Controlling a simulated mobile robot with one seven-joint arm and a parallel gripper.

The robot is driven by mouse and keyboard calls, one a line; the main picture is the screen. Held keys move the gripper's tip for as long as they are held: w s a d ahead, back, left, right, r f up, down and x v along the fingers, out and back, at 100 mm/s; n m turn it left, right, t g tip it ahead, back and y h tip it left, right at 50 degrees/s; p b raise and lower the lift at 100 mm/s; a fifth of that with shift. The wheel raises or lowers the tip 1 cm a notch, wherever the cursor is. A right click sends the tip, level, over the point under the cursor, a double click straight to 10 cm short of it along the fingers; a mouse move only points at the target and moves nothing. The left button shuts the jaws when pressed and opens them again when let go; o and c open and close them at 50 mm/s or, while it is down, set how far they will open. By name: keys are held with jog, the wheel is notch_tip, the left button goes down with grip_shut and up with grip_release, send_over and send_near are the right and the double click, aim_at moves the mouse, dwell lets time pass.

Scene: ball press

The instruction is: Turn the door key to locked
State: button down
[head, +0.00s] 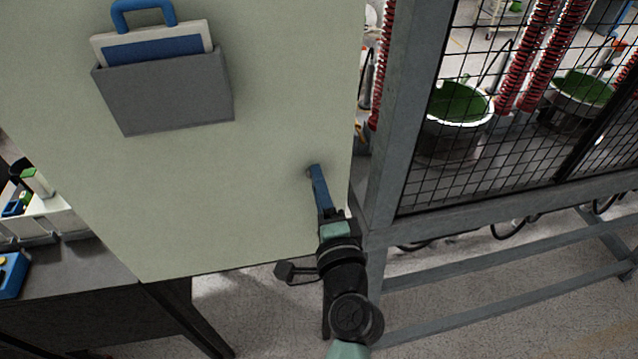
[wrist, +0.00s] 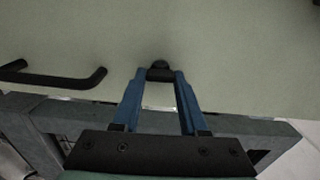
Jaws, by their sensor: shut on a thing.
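The door (head: 250,190) is a pale green panel that fills the left and middle of the head view. My gripper (head: 313,170) reaches the door's face near its right edge. In the wrist view my gripper (wrist: 160,78) has its two blue fingers angled in, with the tips shut on a small dark key (wrist: 160,65) at the door's surface. Only the dark rounded top of the key shows. Its angle is hard to tell. In the head view the fingers hide the key.
A black bar handle (wrist: 60,78) sits left of the key in the wrist view. A grey holder (head: 165,95) with a blue-handled item hangs on the door. A grey frame post (head: 395,130) with wire mesh stands close to the right. A dark table (head: 70,280) is at lower left.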

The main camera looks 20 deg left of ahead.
jog(key=shift+m, duration=0.3)
jog(key=shift+c, duration=2.2)
grip_release()
jog(key=shift+s, duration=0.1)
jog(key=b+v, duration=0.4)
jog(key=v, duration=0.9)
jog(key=shift+b, duration=0.3)
